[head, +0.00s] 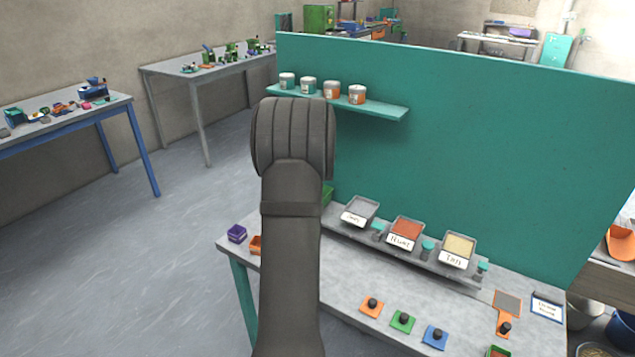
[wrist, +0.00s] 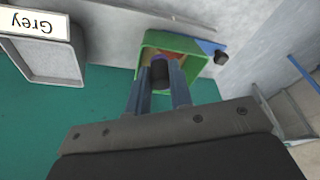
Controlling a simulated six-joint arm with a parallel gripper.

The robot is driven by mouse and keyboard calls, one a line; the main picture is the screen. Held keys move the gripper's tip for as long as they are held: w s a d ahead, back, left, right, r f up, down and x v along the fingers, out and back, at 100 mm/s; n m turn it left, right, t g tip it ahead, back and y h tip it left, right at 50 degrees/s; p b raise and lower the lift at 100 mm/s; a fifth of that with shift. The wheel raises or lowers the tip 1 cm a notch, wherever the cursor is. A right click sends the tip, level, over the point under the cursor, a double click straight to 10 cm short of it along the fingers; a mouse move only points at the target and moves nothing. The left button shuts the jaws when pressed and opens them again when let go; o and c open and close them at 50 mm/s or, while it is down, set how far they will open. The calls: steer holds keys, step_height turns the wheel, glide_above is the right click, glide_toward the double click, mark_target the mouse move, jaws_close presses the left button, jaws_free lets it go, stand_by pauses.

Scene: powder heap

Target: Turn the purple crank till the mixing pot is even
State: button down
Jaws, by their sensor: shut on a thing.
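In the wrist view, the green mixing pot (wrist: 196,42) stands open past my fingertips, with some orange-brown contents showing inside. My gripper (wrist: 158,80) is shut on a black knob (wrist: 158,71) over the pot's near side. A small bluish-purple piece beside the knob looks like part of the purple crank; most of the crank is hidden by the fingers and knob. In the head view, my arm covers the gripper and crank, and only a green edge of the pot (head: 327,194) shows. How even the contents are, I cannot tell.
A blue piece with a black knob (wrist: 221,57) is beside the pot. Labelled grey (head: 361,209), orange-red (head: 407,231) and tan (head: 459,247) trays stand to the right. Orange, green and blue knobbed plates (head: 403,321) lie in front. A teal panel (head: 480,150) with a shelf of jars rises behind.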

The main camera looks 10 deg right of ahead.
steer(key=shift+w+a+r, duration=0.1)
steer(key=shift+w+a, duration=0.25)
steer(key=shift+a, duration=0.35)
steer(key=shift+w+a, duration=0.85)
steer(key=shift+w, duration=0.5)
steer(key=shift+w+d, duration=0.95)
steer(key=shift+w, duration=0.2)
steer(key=shift+w+d, duration=0.9)
steer(key=shift+w, duration=0.25)
